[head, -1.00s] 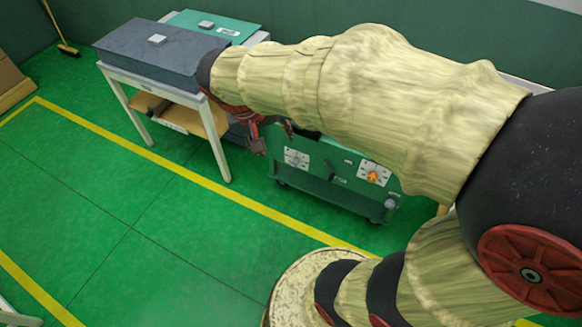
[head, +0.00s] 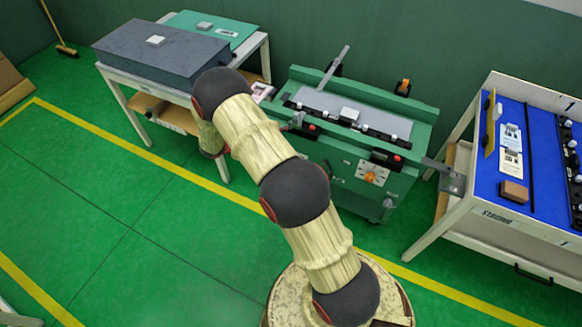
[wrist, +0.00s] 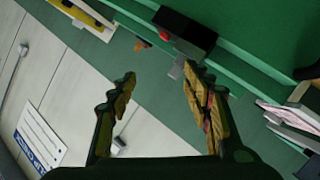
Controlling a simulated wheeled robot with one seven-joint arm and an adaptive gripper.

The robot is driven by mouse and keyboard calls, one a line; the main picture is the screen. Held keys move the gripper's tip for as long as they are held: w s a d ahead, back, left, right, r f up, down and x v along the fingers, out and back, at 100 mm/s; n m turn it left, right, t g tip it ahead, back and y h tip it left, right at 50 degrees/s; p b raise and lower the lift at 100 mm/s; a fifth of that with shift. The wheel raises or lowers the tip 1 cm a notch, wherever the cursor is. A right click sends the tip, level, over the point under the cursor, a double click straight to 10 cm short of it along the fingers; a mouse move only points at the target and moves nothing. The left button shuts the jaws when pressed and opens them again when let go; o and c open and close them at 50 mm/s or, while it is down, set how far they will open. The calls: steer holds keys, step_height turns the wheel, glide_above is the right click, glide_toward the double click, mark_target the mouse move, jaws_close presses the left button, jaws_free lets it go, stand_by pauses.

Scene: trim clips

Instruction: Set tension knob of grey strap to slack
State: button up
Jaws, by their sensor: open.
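The green machine (head: 300,85) stands against the back wall in the head view. On its front is a white dial plate with an orange knob (head: 371,177); its setting is too small to read. The front's left part, where a dial with a grey knob showed earlier, is hidden behind my arm. I cannot make out a grey strap for certain. My gripper (wrist: 157,88) is open and empty in the wrist view, its fingers apart. My gripper is hidden in the head view.
A white table with a dark grey slab (head: 160,55) stands left of the machine. A blue-topped bench (head: 500,190) with a brown block (head: 514,192) stands to the right. A grey lever (head: 333,68) rises from the machine's top. The green floor at front left is clear.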

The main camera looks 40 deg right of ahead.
step_height(320, 180, down, 32)
steer(key=s+t+h, duration=0.2)
steer(key=t, duration=0.7)
steer(key=b+x, duration=0.1)
steer(key=x, duration=0.6)
steer(key=shift+f+b, duration=0.2)
steer(key=shift+b, duration=0.1)
steer(key=shift+c, duration=0.7)
steer(key=c, duration=1)
